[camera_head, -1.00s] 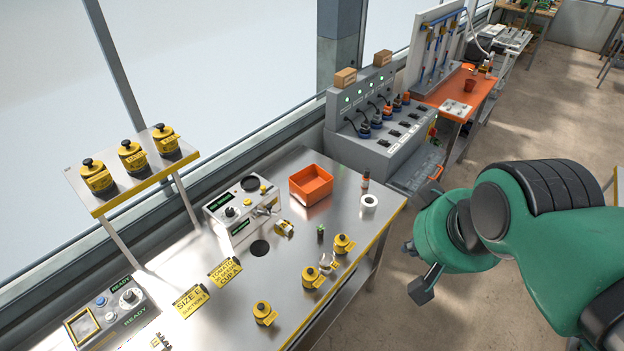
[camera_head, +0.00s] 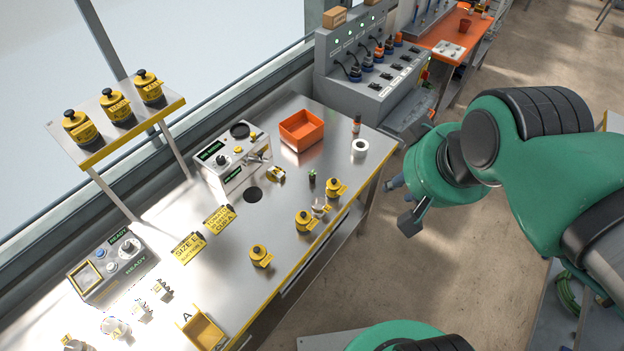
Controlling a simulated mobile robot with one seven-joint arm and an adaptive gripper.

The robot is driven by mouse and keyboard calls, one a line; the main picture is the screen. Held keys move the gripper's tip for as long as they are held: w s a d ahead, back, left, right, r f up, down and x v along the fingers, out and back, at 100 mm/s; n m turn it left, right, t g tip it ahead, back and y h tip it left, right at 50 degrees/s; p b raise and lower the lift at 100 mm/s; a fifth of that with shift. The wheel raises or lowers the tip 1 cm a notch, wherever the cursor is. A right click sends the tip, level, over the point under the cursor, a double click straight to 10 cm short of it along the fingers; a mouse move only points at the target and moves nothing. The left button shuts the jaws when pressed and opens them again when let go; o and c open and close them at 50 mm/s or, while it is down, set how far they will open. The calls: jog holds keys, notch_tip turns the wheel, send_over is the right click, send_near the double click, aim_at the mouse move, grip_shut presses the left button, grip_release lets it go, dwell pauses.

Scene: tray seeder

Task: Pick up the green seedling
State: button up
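The green seedling (camera_head: 312,178) is a small dark plug with a green top. My gripper (camera_head: 400,203) is at the end of my green arm, off the bench's right edge and right of the seedling. Its two dark fingers look spread apart with nothing between them. Part of the gripper is hidden behind my wrist.
Yellow knobbed pots (camera_head: 335,187) stand along the bench's front edge near the seedling. Behind it are an orange bin (camera_head: 302,131), a white roll (camera_head: 360,148), a small bottle (camera_head: 356,125) and a control box (camera_head: 232,155).

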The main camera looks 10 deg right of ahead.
jog(key=shift+w, duration=0.1)
jog(key=w+a+f+m+g, duration=0.1)
jog(key=w+a+f, duration=0.15)
jog(key=w, duration=0.55)
jog(key=w+a+f+m+g, duration=0.1)
jog(key=w+f, duration=0.2)
jog(key=w, duration=0.4)
jog(key=w+a+f, duration=0.1)
jog(key=w+f, duration=0.1)
jog(key=w, duration=0.6)
jog(key=w+a+f, duration=0.2)
jog(key=w+f, duration=0.2)
jog(key=f, duration=0.4)
jog(key=w+a+f+m+g, duration=0.1)
jog(key=w+a+f, duration=0.2)
jog(key=w+f, duration=0.2)
jog(key=w+a+f+m+g, duration=0.1)
jog(key=w+f, duration=0.4)
jog(key=f, duration=0.6)
jog(key=shift+w+a+h+p, duration=0.3)
jog(key=shift+a+p, duration=0.15)
jog(key=shift+a, duration=0.3)
jog(key=shift+f, duration=0.15)
jog(key=b, duration=0.1)
send_over(312, 176)
jog(key=shift+m, duration=0.3)
jog(key=shift+s+f, duration=0.15)
jog(key=shift+f, duration=1.95)
jog(key=shift+s+f, duration=0.15)
jog(key=shift+f, duration=1.95)
